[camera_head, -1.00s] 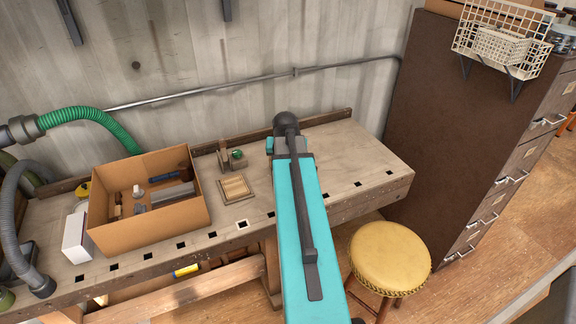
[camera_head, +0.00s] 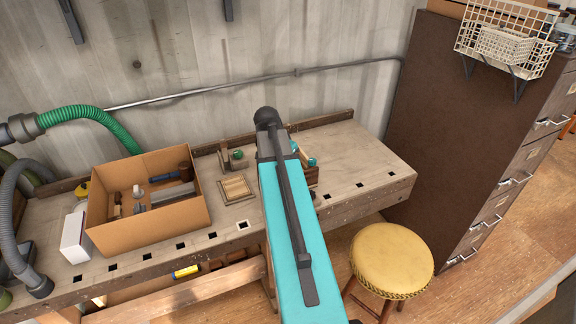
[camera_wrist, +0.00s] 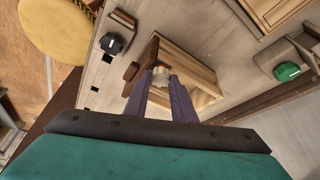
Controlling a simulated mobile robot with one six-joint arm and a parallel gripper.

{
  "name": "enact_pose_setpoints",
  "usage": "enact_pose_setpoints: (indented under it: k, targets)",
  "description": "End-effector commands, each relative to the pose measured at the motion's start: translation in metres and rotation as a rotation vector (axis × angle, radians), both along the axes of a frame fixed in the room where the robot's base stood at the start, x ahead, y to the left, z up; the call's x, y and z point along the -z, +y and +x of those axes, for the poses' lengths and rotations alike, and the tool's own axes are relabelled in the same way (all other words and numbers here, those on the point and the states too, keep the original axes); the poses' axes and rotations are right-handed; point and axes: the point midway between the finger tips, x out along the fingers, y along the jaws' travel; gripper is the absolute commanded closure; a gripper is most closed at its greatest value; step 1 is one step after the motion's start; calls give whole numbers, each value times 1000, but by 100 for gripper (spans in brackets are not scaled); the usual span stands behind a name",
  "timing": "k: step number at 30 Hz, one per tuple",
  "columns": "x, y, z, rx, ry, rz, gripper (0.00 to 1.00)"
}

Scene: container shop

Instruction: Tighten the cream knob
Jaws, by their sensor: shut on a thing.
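In the wrist view the cream knob (camera_wrist: 161,76) sits between the tips of my gripper (camera_wrist: 164,82), beside a brown wooden piece and a pale wooden panel (camera_wrist: 198,70). The two purple-grey fingers are shut on the knob. The fingers partly cover it, so I cannot tell how far it is turned. In the head view my teal arm hides the gripper and the cream knob.
A dark knob (camera_wrist: 112,43) and a green knob (camera_wrist: 287,71) stand on either side. On the bench, a slatted wooden square (camera_head: 236,188) and an open cardboard box (camera_head: 150,232) lie left of my arm. A yellow stool (camera_head: 391,258) stands in front.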

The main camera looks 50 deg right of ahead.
Motion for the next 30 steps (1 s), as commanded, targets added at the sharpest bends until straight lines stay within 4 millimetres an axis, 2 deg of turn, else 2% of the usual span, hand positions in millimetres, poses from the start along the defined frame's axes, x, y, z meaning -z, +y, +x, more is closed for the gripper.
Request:
enact_pose_setpoints:
  k: [14,15,18,30]
  targets:
    - [-1,-1,1,20,-2,-4,99]
    - [-1,-1,1,20,-2,-4,75]
    - [-1,-1,0,19,-1,-3,58]
    - [-2,0,0,19,0,-1,58]
